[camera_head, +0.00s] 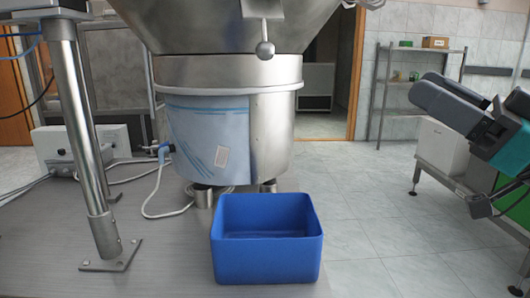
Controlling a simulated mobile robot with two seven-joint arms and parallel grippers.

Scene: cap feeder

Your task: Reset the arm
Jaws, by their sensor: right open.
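My right gripper (465,140) comes in at the right edge, a dark grey and teal shape partly cut off by the frame. It is open, with nothing seen in it. It is well to the right of the blue bin and of the steel feeder, apart from both and touching nothing that I can make out. My left gripper is not in view.
An empty-looking blue bin (266,271) stands on the grey table (170,270). Behind it is a steel feeder (275,130). A steel post (84,150) stands at left.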

